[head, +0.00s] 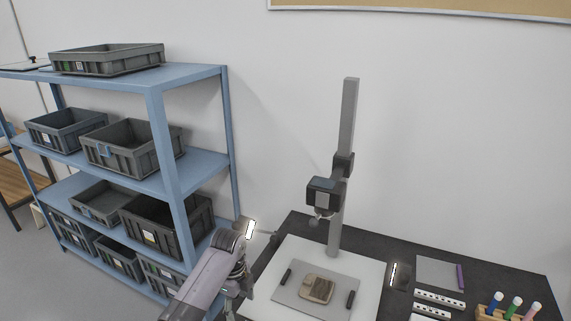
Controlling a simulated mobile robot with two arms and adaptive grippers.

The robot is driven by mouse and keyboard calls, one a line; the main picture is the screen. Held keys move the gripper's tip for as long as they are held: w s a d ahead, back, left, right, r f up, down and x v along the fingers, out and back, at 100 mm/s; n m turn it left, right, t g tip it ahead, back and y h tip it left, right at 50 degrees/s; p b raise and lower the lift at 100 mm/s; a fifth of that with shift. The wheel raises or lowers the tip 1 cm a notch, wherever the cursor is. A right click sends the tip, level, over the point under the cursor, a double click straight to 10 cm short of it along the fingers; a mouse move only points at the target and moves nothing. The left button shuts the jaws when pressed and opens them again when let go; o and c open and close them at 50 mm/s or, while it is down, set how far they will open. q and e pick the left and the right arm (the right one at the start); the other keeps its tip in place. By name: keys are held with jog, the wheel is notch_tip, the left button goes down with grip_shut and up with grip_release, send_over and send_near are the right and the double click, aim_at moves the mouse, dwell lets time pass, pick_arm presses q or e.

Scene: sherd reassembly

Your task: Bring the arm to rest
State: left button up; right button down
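One of my arms (207,279) rises from the bottom edge, left of the copy stand, and bends near the lit lamp. Past the bend it drops out at the bottom of the picture, so I see no gripper fingers. My other arm does not show. A brown sherd piece (318,289) lies on a grey plate (287,296) between two black bars, on the white base (368,272) of the copy stand. The arm is left of the sherd and appears apart from it.
The copy stand's column (348,110) carries a camera (324,192) above the sherd. Lamps stand left (251,229) and right (393,273). A grey sheet (437,272), white scale bars (440,299) and a pen holder (497,314) lie right. A blue shelf (198,164) with grey crates stands left.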

pick_arm(q)
jog(key=s+d+f+n, duration=0.1)
jog(key=s+f+n, duration=0.35)
jog(key=s, duration=0.35)
jog(key=s+a+r+n+t, duration=0.1)
jog(key=s+a+r+n, duration=0.1)
jog(key=s+n, duration=0.45)
jog(key=s+a+r+n+t, duration=0.15)
jog(key=s+n, duration=0.25)
jog(key=s, duration=0.6)
jog(key=s+a+r+n+t, duration=0.1)
jog(key=s+r+n, duration=0.2)
jog(key=s+n, duration=0.35)
notch_tip(320, 180, down, 29)
jog(key=s+m+g+b, duration=0.1)
jog(key=s+m+b, duration=0.1)
jog(key=s+b, duration=0.15)
jog(key=s+a+f+g+b, duration=0.1)
jog(key=s+a+f+b, duration=0.1)
jog(key=s+f, duration=1.4)
notch_tip(320, 180, down, 3)
jog(key=shift+a+f+b, duration=0.2)
jog(key=shift+a+b, duration=0.2)
jog(key=shift+a, duration=0.15)
